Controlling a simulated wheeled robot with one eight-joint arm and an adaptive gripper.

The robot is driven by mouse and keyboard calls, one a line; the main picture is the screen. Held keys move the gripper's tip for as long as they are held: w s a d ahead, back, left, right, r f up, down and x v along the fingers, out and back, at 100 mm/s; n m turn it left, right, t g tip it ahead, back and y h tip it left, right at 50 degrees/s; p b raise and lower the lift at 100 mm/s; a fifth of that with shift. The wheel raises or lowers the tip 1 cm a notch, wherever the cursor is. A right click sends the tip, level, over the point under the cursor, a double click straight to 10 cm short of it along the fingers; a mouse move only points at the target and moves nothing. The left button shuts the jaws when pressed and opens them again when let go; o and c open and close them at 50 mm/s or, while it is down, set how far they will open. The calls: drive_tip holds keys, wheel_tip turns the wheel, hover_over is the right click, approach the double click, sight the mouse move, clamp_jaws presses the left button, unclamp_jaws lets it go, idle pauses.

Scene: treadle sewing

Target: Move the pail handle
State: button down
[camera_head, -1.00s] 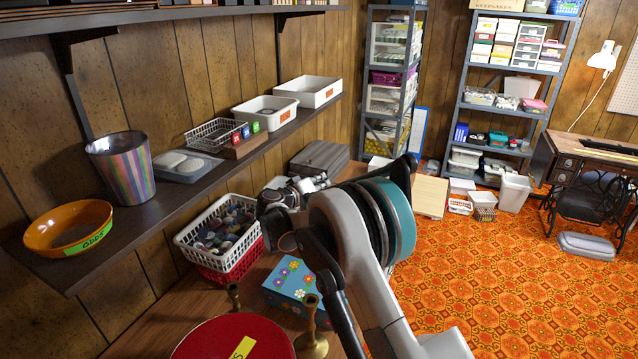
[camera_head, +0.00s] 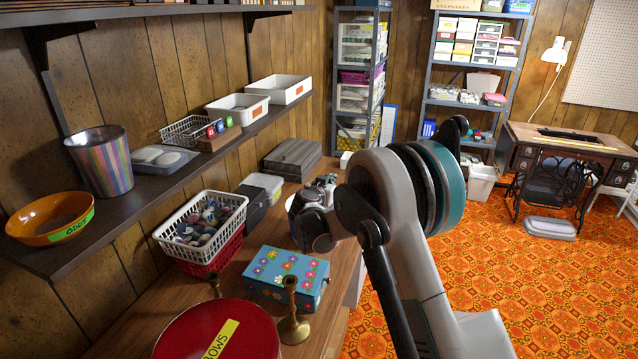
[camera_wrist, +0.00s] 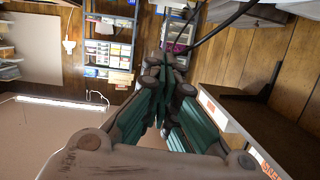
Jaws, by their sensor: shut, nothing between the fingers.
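The wall shelf (camera_head: 30,255) also bears an orange bowl (camera_head: 50,220), a wire basket (camera_head: 188,131) and white trays. On the counter are a crate of yarn (camera_head: 205,225), a flowered box (camera_head: 287,277), brass candlesticks (camera_head: 292,315) and a red tin (camera_head: 190,335).

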drive_tip(key=s+d+f+m+y+b, duration=0.1)
drive_tip(key=s+d+f+m+b, duration=0.1)
drive_tip(key=d+f+m+b, duration=0.2)
drive_tip(key=shift+d+f+t, duration=0.4)
drive_tip(key=shift+d+f, duration=0.45)
drive_tip(key=shift+f, duration=0.45)
